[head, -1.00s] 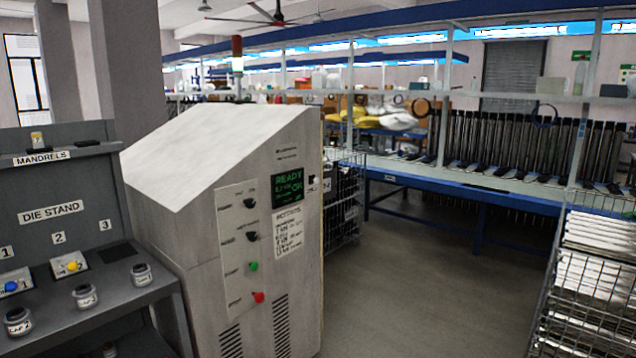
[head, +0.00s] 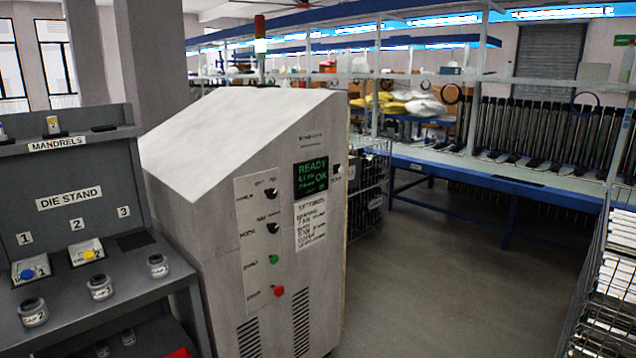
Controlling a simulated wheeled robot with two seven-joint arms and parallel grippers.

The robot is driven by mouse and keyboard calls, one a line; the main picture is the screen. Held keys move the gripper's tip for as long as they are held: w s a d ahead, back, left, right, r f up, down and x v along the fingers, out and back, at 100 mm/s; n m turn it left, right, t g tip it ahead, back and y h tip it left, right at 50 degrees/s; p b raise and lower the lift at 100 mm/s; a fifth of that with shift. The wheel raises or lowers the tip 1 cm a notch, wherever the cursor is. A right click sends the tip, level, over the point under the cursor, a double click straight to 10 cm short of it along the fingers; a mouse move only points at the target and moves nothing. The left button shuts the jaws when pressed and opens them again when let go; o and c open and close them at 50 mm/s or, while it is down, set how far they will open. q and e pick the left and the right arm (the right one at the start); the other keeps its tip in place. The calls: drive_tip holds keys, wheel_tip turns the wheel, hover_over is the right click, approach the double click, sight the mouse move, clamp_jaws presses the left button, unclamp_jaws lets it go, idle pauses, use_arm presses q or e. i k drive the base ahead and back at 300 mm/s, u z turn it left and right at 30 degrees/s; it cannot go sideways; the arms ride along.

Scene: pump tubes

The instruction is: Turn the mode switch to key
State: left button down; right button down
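A grey sloped-top machine cabinet (head: 225,215) stands in the middle of the head view. Its front carries a pale control panel (head: 252,240) with two black knobs, one above the other. The lower knob (head: 272,228), beside a blurred label that seems to read MODE, looks like the mode switch. Its exact setting is too small to read. The upper knob (head: 271,192) sits above it. A green button (head: 274,259) and a red button (head: 278,291) are below. A lit display (head: 311,177) shows READY and OK. Neither of my grippers is in view.
A dark die stand (head: 70,222) with cups and numbered places stands close on the cabinet's left. A wire rack (head: 368,195) is behind its right side. A wire cart (head: 598,290) is at the right edge. Open grey floor (head: 440,280) lies between cabinet and cart.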

sight(273, 228)
drive_tip(key=z, duration=0.55)
drive_tip(key=k, duration=1.25)
drive_tip(key=z, duration=0.7)
drive_tip(key=i, duration=1.8)
drive_tip(key=u, duration=1.2)
drive_tip(key=i, duration=1)
drive_tip(key=u, duration=1.2)
drive_tip(key=i, duration=0.15)
drive_tip(key=u, duration=0.3)
